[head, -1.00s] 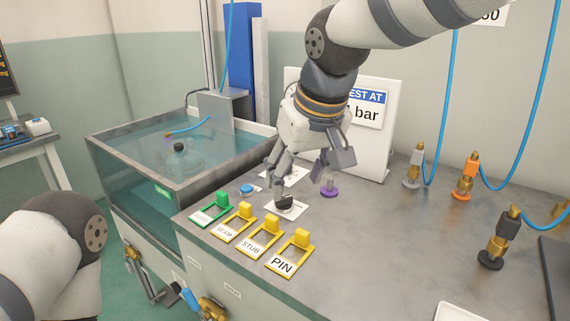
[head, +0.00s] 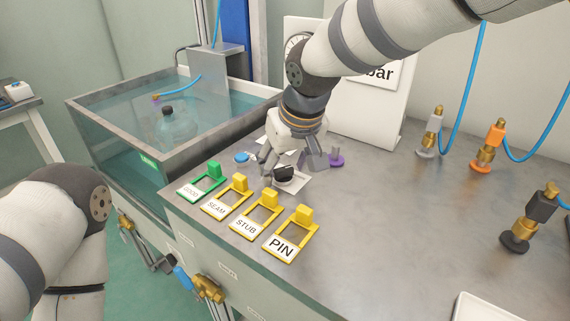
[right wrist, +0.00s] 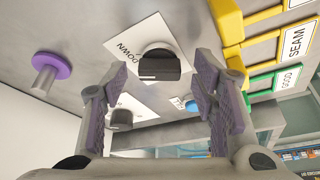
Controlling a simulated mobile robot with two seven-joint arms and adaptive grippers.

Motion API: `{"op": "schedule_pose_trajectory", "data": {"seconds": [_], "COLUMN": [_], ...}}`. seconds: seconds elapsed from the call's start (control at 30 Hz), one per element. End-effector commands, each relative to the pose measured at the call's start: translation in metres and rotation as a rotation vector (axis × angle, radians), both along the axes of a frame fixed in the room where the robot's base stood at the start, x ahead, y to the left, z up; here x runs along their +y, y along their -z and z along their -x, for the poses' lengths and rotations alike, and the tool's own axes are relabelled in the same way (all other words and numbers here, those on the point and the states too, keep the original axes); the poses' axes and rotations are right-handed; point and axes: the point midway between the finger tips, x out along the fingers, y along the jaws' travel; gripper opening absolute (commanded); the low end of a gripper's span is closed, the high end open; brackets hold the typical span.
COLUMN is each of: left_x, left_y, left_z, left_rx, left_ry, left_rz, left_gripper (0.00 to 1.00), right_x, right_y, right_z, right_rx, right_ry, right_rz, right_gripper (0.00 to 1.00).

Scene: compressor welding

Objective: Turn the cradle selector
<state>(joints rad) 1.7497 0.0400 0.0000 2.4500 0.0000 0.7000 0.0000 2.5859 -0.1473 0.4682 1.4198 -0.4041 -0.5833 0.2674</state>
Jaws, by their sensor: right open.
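The cradle selector appears to be a black knob (head: 285,173) on a white plate on the bench. In the right wrist view the knob (right wrist: 158,66) has a pale line on its face, and its plate (right wrist: 125,60) reads DOWN. My right gripper (head: 288,163) is open, pointing down close over the knob. In the right wrist view its two purple-padded fingers (right wrist: 150,85) stand apart, with the knob seen between and beyond their tips. Contact cannot be told. My left arm shows at the left, but its gripper is out of view.
Yellow tagged frames, SEAM, STUB and PIN (head: 289,238), and a green one (head: 204,183) line the front edge. A purple-based post (head: 336,157) and blue button (head: 241,157) stand close by. A water tank (head: 115,135) is left; the bench's right middle is clear.

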Motion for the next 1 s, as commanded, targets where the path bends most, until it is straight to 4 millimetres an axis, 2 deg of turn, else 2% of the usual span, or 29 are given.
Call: {"op": "schedule_pose_trajectory", "data": {"seconds": [0.13, 0.17, 0.3, 0.37, 0.73, 1.0], "left_x": [-0.0001, -0.0001, 0.0000, 0.0000, 0.0000, 0.0000], "left_y": [-0.0005, -0.0005, -0.0005, -0.0005, -0.0015, -0.0028], "left_z": [-0.0006, -0.0006, -0.0006, -0.0006, -0.0017, -0.0030], "left_rx": [-0.002, -0.002, -0.002, -0.002, -0.006, -0.011], "left_ry": [0.000, 0.000, 0.000, 0.000, 0.000, 0.000], "left_rz": [0.000, 0.000, 0.000, 0.000, 0.000, 0.000], "left_gripper": [0.38, 0.38, 0.38, 0.38, 0.38, 0.38], "right_x": [-0.0001, -0.0001, -0.0002, -0.0001, -0.0011, -0.0023], "right_y": [-0.0013, -0.0014, -0.0013, -0.0012, -0.0012, -0.0004], "right_z": [0.0000, 0.0001, 0.0002, 0.0003, 0.0000, -0.0008], "right_rx": [-0.001, -0.001, -0.001, -0.001, 0.001, 0.003], "right_ry": [0.000, 0.000, 0.000, 0.000, -0.048, -0.237], "right_rz": [0.000, 0.000, 0.000, 0.000, -0.001, -0.004], "right_gripper": [0.53, 0.49, 0.17, 0.05, 0.05, 0.05]}}
